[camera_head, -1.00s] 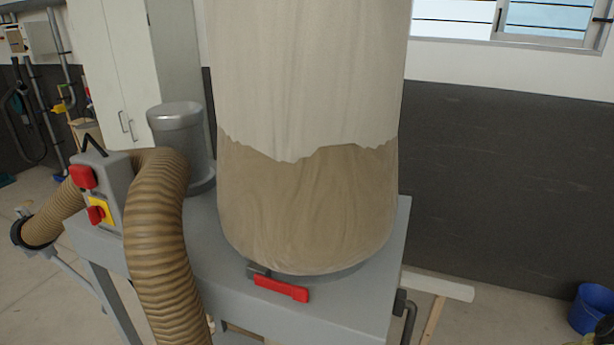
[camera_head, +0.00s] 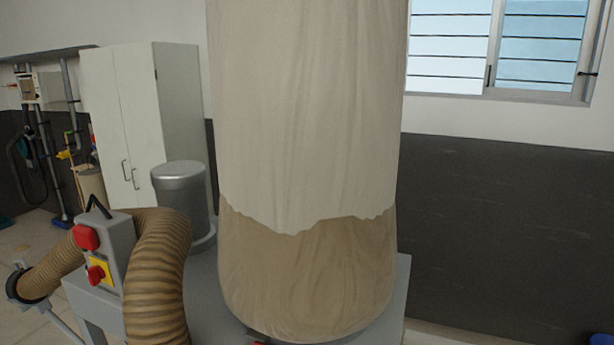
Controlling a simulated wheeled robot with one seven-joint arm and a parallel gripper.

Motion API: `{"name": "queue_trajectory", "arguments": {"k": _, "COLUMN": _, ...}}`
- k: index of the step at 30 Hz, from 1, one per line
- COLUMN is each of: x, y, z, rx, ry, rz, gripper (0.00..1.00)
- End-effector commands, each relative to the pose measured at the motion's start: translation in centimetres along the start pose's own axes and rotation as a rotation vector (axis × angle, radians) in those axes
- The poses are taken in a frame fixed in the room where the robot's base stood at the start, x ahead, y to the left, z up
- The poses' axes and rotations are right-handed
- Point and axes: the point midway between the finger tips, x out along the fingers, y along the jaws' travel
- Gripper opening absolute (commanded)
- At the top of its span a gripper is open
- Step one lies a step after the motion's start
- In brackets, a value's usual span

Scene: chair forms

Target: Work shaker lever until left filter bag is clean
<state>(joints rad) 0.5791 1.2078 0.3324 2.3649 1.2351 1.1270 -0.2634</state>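One large filter bag (camera_head: 308,120) stands upright in the middle of the head view. Its upper part is pale cloth, and below a ragged edge its lower part (camera_head: 310,270) is brown. The bag sits on a grey machine housing (camera_head: 390,310). A bit of a red part (camera_head: 259,343) shows under the bag at the bottom edge of the picture. I cannot make out a shaker lever for certain. My gripper is not in view.
A ribbed brown hose (camera_head: 160,270) curves at the left beside a grey switch box (camera_head: 113,250) with red knobs. A grey cylindrical motor (camera_head: 182,200) stands behind. A white cabinet (camera_head: 130,120) is at the back left, a window (camera_head: 500,45) at the upper right.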

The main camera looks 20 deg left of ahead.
Motion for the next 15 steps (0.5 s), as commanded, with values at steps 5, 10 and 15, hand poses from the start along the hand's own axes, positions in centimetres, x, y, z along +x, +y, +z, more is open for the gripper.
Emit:
{"name": "queue_trajectory", "arguments": {"k": 5, "x": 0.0, "y": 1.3, "z": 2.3, "rx": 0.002, "ry": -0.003, "rz": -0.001, "gripper": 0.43}}
{"name": "queue_trajectory", "arguments": {"k": 10, "x": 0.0, "y": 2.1, "z": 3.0, "rx": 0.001, "ry": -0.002, "rz": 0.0, "gripper": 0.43}}
{"name": "queue_trajectory", "arguments": {"k": 15, "x": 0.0, "y": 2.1, "z": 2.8, "rx": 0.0, "ry": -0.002, "rz": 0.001, "gripper": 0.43}}
